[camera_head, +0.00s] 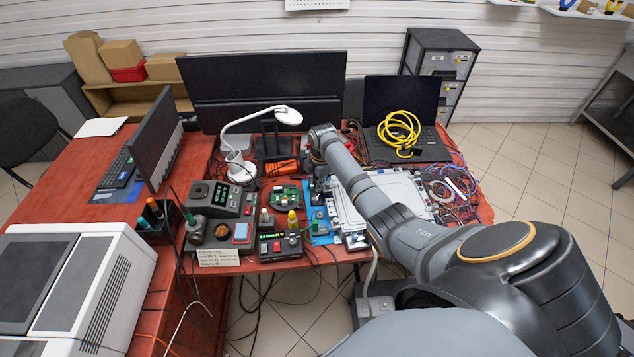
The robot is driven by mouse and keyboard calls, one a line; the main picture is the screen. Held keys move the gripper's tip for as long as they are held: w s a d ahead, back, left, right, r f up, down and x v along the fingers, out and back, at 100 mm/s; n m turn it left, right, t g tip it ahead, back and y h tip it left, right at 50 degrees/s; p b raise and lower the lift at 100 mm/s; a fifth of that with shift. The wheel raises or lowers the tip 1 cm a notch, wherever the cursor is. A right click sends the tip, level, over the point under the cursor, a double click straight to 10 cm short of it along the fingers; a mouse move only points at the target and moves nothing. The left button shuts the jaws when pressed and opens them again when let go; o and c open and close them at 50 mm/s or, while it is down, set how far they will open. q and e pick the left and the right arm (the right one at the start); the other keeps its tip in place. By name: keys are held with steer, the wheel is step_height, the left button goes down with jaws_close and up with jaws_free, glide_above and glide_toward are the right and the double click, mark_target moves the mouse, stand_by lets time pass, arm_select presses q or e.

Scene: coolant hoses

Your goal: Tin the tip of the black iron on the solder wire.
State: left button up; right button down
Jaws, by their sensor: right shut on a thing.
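My right gripper (318,188) hangs below the wrist of my right arm, over the back middle of the red bench. It is small in the view and shut on a slim dark thing, apparently the black iron. Its tip cannot be made out. A soldering station (222,197) with a green display stands to the left. A green-topped iron (189,217) stands in front of it at the left. A second unit (280,246) with a green readout stands nearer the bench's front edge. I cannot clearly pick out the solder wire. My left gripper is not in view.
A green circuit board (285,195) lies left of my gripper. A white desk lamp (240,168) and monitors (265,85) stand behind. A laptop (402,105) with a yellow coil (398,130) is at back right. Tangled wires (452,190) cover the right end. The bench is crowded.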

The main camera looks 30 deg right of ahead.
steer(key=shift+f, duration=0.5)
stand_by(0.5)
stand_by(1.6)
step_height(320, 180, up, 6)
steer(key=p, duration=0.6)
steer(key=shift+r, duration=0.15)
